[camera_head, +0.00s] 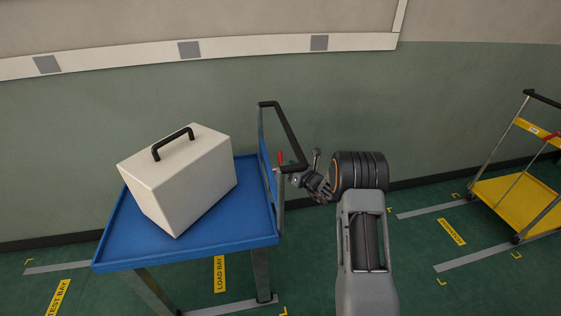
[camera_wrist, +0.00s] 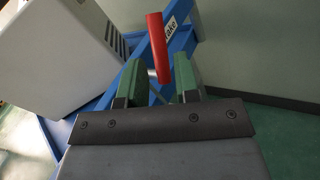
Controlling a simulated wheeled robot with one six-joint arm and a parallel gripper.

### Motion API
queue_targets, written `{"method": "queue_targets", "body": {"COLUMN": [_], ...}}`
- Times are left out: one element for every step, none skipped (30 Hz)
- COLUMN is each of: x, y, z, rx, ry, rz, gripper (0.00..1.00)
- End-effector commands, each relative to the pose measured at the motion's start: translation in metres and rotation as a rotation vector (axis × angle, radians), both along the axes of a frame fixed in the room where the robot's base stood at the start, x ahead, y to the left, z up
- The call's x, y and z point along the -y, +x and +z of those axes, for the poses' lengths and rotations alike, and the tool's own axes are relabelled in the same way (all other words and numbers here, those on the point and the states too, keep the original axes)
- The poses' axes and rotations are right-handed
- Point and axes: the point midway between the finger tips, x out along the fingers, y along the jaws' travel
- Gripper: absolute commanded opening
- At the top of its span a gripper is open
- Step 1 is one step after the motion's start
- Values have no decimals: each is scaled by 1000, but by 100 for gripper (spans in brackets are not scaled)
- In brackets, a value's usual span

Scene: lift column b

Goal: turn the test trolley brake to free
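A blue trolley (camera_head: 255,226) stands left of my arm in the head view, with a black push handle on its right side. A red brake lever (camera_head: 280,158) stands up by that handle. In the wrist view the red lever (camera_wrist: 157,45) is tilted slightly, beside a white label (camera_wrist: 171,24) of which "ake" is readable. My gripper (camera_wrist: 161,78) has its two green fingers apart, with the lever's lower end showing between them and gaps on both sides. In the head view my gripper (camera_head: 297,179) is right beside the handle, partly hidden by it.
A white case (camera_head: 185,185) with a black handle sits on the blue trolley. A yellow trolley (camera_head: 510,200) stands at the far right. A green wall is close behind. Floor markings include "LOAD BAY" (camera_head: 219,273) and "TEST BAY" (camera_head: 58,298). Green floor is clear between the trolleys.

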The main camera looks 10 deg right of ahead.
Motion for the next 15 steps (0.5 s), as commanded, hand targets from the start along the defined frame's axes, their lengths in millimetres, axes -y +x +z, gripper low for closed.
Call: {"method": "queue_targets", "body": {"x": [-5, -8, -11, -13, -15, -18, -19, -21, -22, -23, -24, -26, -26, -27, -27], "y": [8, 12, 17, 20, 24, 28, 30, 33, 36, 38, 39, 41, 42, 42, 43], "z": [-1, -1, -1, -1, -1, -1, -1, 0, -1, -1, -1, -1, -1, 0, 0], "rx": [1, 0, 1, 0, 0, 1, 1, 0, 0, -1, 0, -1, -1, -1, 0], "ry": [-2, -2, -1, 0, 0, -1, -1, -1, -1, -2, -1, -1, -1, 0, 0], "rz": [3, 3, 4, 3, 3, 4, 4, 3, 3, 2, 3, 3, 3, 4, 4], "gripper": [29, 29, 29, 29, 29, 29, 29, 29, 29, 29, 29, 29, 29, 29, 29]}}
